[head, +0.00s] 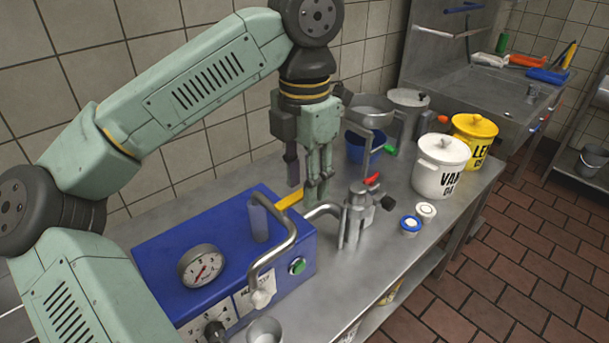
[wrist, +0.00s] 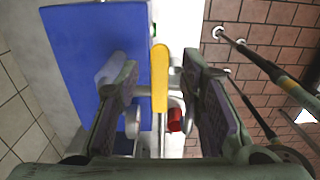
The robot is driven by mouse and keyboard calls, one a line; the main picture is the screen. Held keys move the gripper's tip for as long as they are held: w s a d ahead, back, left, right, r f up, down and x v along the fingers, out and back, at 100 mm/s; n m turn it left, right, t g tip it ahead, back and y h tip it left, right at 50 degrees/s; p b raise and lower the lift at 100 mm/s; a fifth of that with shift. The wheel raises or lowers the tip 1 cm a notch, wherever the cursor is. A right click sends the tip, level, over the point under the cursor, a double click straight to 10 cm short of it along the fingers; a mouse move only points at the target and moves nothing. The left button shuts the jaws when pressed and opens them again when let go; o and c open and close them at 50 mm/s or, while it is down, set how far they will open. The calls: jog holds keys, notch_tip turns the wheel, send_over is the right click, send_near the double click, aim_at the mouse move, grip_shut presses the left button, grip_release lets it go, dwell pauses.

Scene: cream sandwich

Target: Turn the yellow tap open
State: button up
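The yellow tap (head: 290,200) is a flat lever at the right end of the blue machine (head: 152,260). In the wrist view the yellow tap (wrist: 160,75) stands lengthwise between my two fingers, with a visible gap on each side. My gripper (head: 307,190) points down beside the tap, fingers apart. It is open and empty in the wrist view (wrist: 157,85). A bent metal pipe (head: 323,210) runs from near the tap towards a metal stand (head: 357,215) with a red handle (head: 372,178). Whether a finger touches the tap cannot be told.
A bent metal handle (head: 275,255) with a gauge (head: 201,266) is on the machine. White pot (head: 440,170), yellow pot (head: 485,130) and two small cups (head: 410,225) stand to the right. The tiled wall is close behind.

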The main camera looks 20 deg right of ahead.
jog(key=shift+c, duration=0.6)
grip_shut()
